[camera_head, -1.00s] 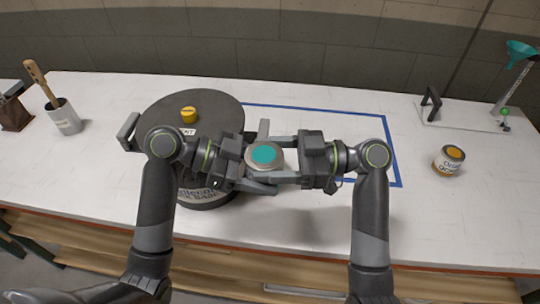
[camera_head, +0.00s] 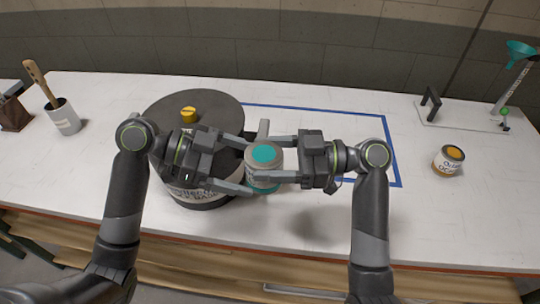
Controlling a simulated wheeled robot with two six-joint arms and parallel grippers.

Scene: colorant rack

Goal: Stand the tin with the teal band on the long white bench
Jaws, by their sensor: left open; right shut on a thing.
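The tin with the teal band (camera_head: 264,155) has a grey lid with a teal disc and is held upright above the front part of the bench. My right gripper (camera_head: 275,160) is shut on it from the right. My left gripper (camera_head: 238,160) is open to the left of the tin, its fingers spread and pointing at it. The long white bench (camera_head: 440,225) runs across the view. A soft shadow lies on the bench below my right gripper.
A large dark drum (camera_head: 220,108) with a yellow cap (camera_head: 188,115) stands behind my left gripper. Blue tape (camera_head: 330,110) outlines an area at the back. An ochre tin (camera_head: 448,160) stands at right; a cup (camera_head: 64,117) stands at left. The front right of the bench is clear.

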